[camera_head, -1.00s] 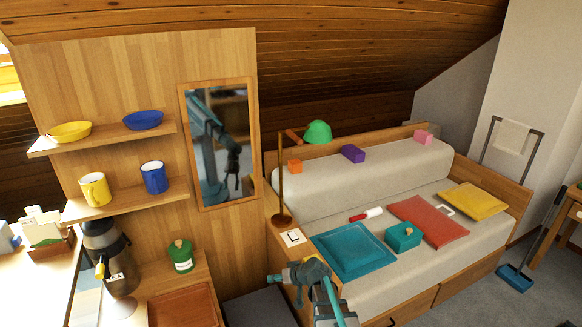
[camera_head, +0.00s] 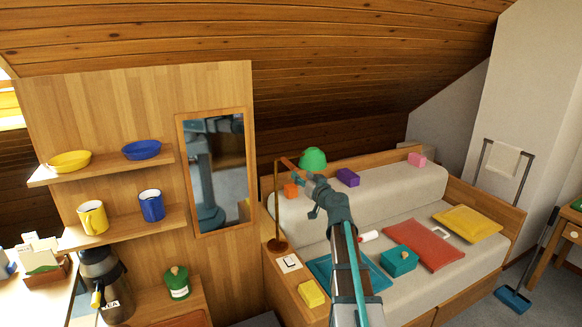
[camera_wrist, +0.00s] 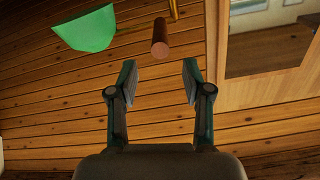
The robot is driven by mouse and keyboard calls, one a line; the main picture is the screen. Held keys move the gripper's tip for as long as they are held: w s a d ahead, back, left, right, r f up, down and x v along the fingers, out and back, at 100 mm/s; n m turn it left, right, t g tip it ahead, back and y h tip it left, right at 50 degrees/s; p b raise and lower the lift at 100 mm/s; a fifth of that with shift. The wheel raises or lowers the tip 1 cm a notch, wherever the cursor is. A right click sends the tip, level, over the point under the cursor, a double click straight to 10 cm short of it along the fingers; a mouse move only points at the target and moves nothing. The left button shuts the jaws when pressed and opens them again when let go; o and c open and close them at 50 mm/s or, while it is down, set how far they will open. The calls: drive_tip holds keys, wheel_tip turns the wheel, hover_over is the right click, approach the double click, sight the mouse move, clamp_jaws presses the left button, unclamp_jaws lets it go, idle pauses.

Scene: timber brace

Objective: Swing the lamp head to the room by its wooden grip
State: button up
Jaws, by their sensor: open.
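The lamp stands on the wooden ledge beside the sofa. Its thin brown post (camera_head: 277,210) is upright, and its green lamp head (camera_head: 313,158) is at the top right of it. The wooden grip (camera_head: 288,163) sticks out reddish-brown to the left of the head. In the wrist view the grip (camera_wrist: 160,38) lies just beyond the open fingers, roughly centred between them, with the green head (camera_wrist: 84,30) to its left. My gripper (camera_head: 309,180) is just below the lamp head; in the wrist view its two fingers (camera_wrist: 159,78) are apart with nothing between them.
A framed mirror (camera_head: 213,172) hangs on the wood panel left of the lamp; it also shows in the wrist view (camera_wrist: 268,45). Orange (camera_head: 290,190) and purple (camera_head: 347,177) blocks sit on the sofa back near my gripper. The sloping plank ceiling (camera_head: 330,50) is above.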

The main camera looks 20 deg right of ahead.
sight(293, 165)
drive_tip(key=w+p, duration=0.2)
drive_tip(key=w, duration=0.6)
drive_tip(key=shift+w+a+p, duration=0.1)
drive_tip(key=shift+w+p, duration=0.05)
drive_tip(key=shift+p, duration=0.25)
drive_tip(key=shift+w, duration=0.5)
clamp_jaws()
